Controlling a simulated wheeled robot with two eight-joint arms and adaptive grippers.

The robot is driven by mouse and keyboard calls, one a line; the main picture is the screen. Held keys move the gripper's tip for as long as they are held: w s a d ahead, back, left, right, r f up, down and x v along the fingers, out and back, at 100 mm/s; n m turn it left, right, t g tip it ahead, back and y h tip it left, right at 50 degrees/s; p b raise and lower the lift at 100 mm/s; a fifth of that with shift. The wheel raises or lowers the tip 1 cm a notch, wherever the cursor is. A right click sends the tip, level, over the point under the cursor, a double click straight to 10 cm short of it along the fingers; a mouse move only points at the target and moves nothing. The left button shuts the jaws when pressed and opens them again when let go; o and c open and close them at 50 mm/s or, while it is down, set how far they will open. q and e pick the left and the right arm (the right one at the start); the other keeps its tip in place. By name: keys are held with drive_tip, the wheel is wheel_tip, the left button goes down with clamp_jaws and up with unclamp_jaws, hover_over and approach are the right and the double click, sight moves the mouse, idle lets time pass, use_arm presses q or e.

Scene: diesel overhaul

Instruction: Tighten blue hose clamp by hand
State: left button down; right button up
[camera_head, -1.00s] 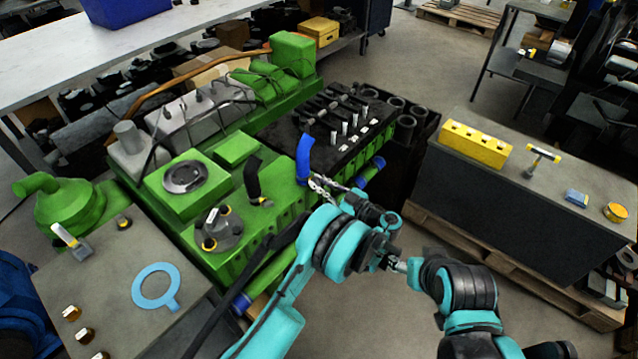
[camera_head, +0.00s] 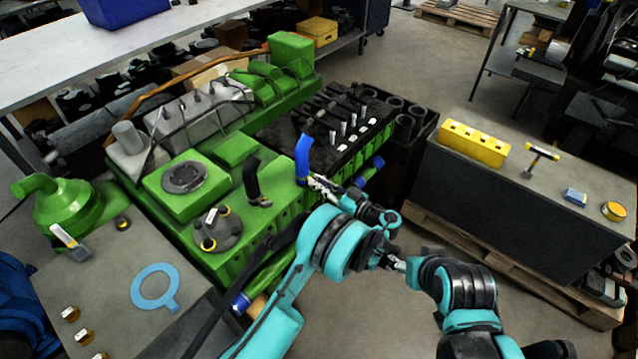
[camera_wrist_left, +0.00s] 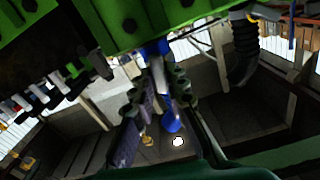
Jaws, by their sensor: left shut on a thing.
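The blue hose (camera_head: 303,157) stands up from the front side of the green engine (camera_head: 285,200), beside a black hose (camera_head: 252,180). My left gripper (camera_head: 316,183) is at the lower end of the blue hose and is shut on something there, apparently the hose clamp. The clamp itself is too small and covered to make out. In the left wrist view the blue hose (camera_wrist_left: 170,118) shows between the two fingers of the left gripper (camera_wrist_left: 155,100). My right gripper (camera_head: 396,263) is close to my left wrist, and its fingers are not clear.
A grey bench (camera_head: 540,190) with a yellow block (camera_head: 474,144) stands on a pallet at the right. A grey table (camera_head: 110,290) with a light blue ring (camera_head: 137,288) is at the lower left. Bare floor lies between the engine and the bench.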

use_arm(q)
drive_tip(key=shift+m, duration=0.7)
drive_tip(key=c, duration=1.5)
unclamp_jaws()
drive_tip(key=shift+c, duration=0.2)
wheel_tip(320, 180, up, 10)
drive_tip(key=shift+f, duration=0.1)
